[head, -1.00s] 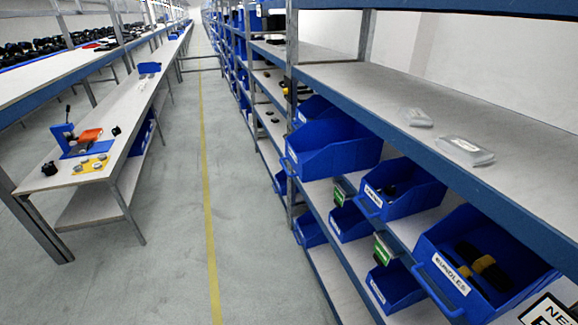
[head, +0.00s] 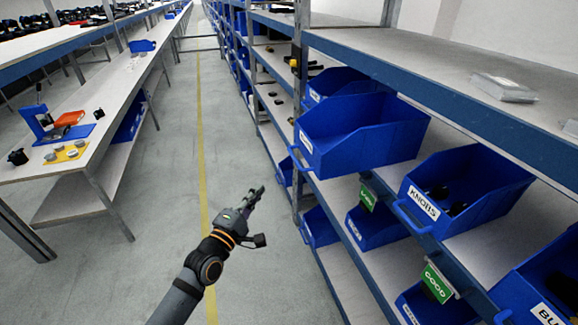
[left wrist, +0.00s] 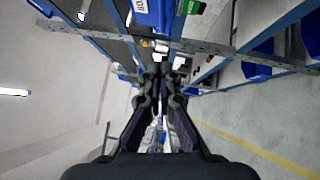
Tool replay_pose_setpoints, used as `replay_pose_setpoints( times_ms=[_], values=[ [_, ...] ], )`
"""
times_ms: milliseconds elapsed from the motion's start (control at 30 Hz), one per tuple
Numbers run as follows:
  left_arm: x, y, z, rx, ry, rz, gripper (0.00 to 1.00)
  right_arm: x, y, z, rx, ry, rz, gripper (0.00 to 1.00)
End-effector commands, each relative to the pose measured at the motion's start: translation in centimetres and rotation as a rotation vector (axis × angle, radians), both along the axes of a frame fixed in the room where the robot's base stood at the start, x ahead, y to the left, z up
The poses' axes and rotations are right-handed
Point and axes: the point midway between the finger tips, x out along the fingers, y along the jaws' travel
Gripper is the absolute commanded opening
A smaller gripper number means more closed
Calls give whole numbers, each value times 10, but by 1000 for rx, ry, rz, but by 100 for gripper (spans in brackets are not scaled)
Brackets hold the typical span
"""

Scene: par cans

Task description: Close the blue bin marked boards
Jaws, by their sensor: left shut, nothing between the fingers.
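A large blue bin (head: 360,138) juts out of the shelf rack over the aisle, in the middle of the head view. A white label is on its narrow front, seen too edge-on to read, so I cannot confirm that it says boards. It looks empty. My left gripper (head: 255,196) is shut and empty over the aisle, left of and lower in the picture than this bin, apart from it. In the left wrist view the shut fingers (left wrist: 160,72) point along the rack.
A blue bin labelled KNOBS (head: 465,195) stands to the right, with dark parts inside. A green GOOD sign (head: 437,282) hangs on the shelf edge. A workbench (head: 105,150) runs along the left. The floor aisle (head: 175,190) between is clear.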

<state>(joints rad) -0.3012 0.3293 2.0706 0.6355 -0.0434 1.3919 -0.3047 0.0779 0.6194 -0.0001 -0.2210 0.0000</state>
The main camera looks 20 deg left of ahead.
Motion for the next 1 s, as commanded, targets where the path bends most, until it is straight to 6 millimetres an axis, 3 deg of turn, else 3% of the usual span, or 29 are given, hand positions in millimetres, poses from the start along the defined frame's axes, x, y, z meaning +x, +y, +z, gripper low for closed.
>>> replay_pose_setpoints(
  times_ms=[233,500,700,1000],
  values=[
    [45,-7,3,-1,-6,2,0,-3,-5,-23,-6,5,2,100],
    [98,-21,13,-3,0,0,0,6,-5,-31,-6,-9,2,100],
    [112,-43,18,1,1,0,0,6,-2,-29,-3,-9,1,100],
    [116,-48,19,5,1,1,0,5,1,-29,1,-8,0,100]
  ],
)
